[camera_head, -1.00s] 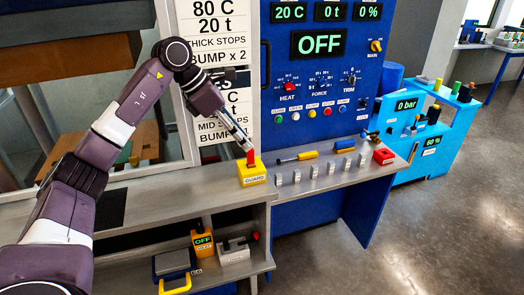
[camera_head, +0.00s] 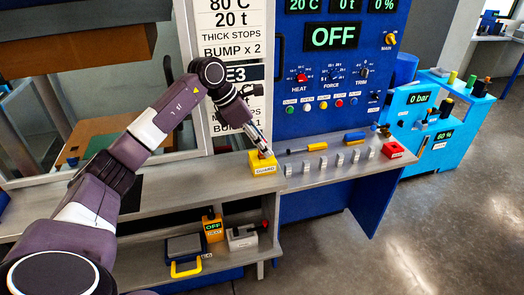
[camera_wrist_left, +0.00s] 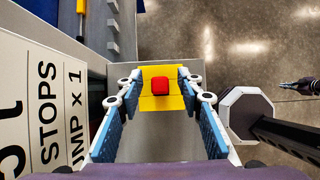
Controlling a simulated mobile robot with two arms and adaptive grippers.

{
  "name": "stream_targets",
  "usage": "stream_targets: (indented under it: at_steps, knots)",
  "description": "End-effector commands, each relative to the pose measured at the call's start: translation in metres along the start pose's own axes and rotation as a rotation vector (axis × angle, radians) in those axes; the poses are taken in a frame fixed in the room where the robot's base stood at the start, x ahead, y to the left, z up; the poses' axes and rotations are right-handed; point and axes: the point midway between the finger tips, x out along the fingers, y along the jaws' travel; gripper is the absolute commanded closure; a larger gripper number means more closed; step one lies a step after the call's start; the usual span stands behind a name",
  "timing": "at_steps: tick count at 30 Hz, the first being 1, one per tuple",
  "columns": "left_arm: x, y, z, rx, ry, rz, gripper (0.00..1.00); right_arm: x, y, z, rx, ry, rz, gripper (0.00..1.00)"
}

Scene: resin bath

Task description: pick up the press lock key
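The red key-like piece (camera_wrist_left: 160,87) stands on top of the yellow box labelled GUARD (camera_head: 264,169), which sits on the grey ledge in front of the press. I take this red piece for the press lock key, but no label confirms it. My left gripper (camera_head: 262,150) is just above the box in the head view and partly covers the red piece. In the left wrist view its two blue-padded fingers (camera_wrist_left: 157,88) are spread apart, with the red piece between them and not visibly touched. A small dark shape at the right edge, possibly my right gripper (camera_wrist_left: 296,86), is too unclear to read.
The sloping grey shelf to the right holds a yellow-handled tool (camera_head: 317,147), several small labelled blocks and a red block (camera_head: 393,150). The blue control panel (camera_head: 290,140) rises behind it. A lower shelf holds an orange OFF box (camera_head: 213,228).

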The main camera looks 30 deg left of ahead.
Motion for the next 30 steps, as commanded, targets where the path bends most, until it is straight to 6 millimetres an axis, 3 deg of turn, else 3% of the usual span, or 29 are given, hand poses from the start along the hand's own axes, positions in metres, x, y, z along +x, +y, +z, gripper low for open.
stream_targets:
  at_steps: [1,9,23,30]
  knots:
    - [0.0,0.0,0.0,0.0,0.0,0.0,0.73,0.0,0.0,0.003,0.0,-0.004,0.0,1.0]
    - [-0.001,0.0,0.0,0.0,0.0,0.0,1.0,-0.001,-0.002,0.014,0.0,-0.02,-0.002,1.0]
    - [-0.004,0.001,0.003,0.0,-0.003,0.002,1.0,0.001,-0.003,0.013,-0.001,-0.019,-0.004,1.0]
    - [-0.025,0.001,0.015,0.001,-0.005,0.003,1.0,0.007,-0.006,0.011,0.0,-0.016,-0.006,1.0]
